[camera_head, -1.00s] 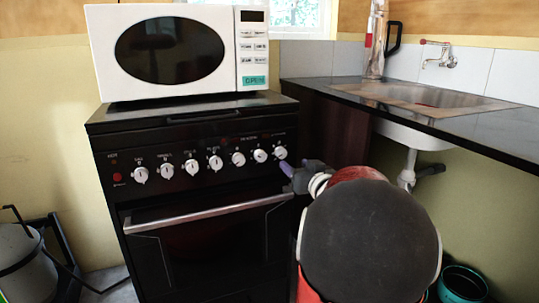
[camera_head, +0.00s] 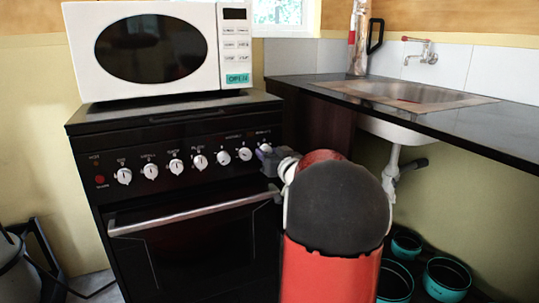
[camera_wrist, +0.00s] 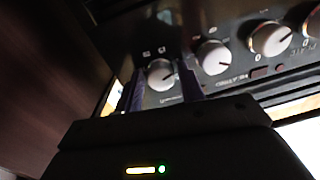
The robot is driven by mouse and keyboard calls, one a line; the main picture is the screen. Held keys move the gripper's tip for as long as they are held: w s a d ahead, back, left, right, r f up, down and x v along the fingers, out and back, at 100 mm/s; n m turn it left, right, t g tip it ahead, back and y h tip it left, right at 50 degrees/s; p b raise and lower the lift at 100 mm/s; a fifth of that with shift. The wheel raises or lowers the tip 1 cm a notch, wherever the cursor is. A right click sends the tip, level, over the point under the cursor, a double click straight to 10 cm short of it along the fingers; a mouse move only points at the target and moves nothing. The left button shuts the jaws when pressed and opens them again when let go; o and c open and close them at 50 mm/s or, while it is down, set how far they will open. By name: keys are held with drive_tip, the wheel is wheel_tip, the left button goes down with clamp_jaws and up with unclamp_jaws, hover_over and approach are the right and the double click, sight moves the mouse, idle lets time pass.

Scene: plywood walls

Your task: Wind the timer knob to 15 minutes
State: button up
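The timer knob appears to be the white end knob (camera_head: 264,147) at the right end of the black stove's knob row, partly hidden by my gripper. In the wrist view, the white end knob (camera_wrist: 160,73) lies between the two purple fingers of my gripper (camera_wrist: 164,88). The fingers stand apart, one on each side of the knob. Whether they touch it is unclear. In the head view my gripper (camera_head: 266,159) is at the panel's right end, its fingers small and partly hidden by my arm. The scale marks are too blurred to read.
More white knobs (camera_head: 198,162) run leftward along the panel. The oven handle (camera_head: 190,213) juts out below. A white microwave (camera_head: 155,48) stands on the stove. A sink counter (camera_head: 460,125) is to the right, with teal pots (camera_head: 447,277) on the floor below.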

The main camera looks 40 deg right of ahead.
drive_tip(key=c, duration=0.6)
idle(1.0)
drive_tip(key=o, duration=0.9)
drive_tip(key=shift+o, duration=0.2)
drive_tip(key=s+a, duration=0.1)
drive_tip(key=s, duration=0.6)
drive_tip(key=shift+s+a, duration=0.25)
drive_tip(key=shift+s, duration=0.1)
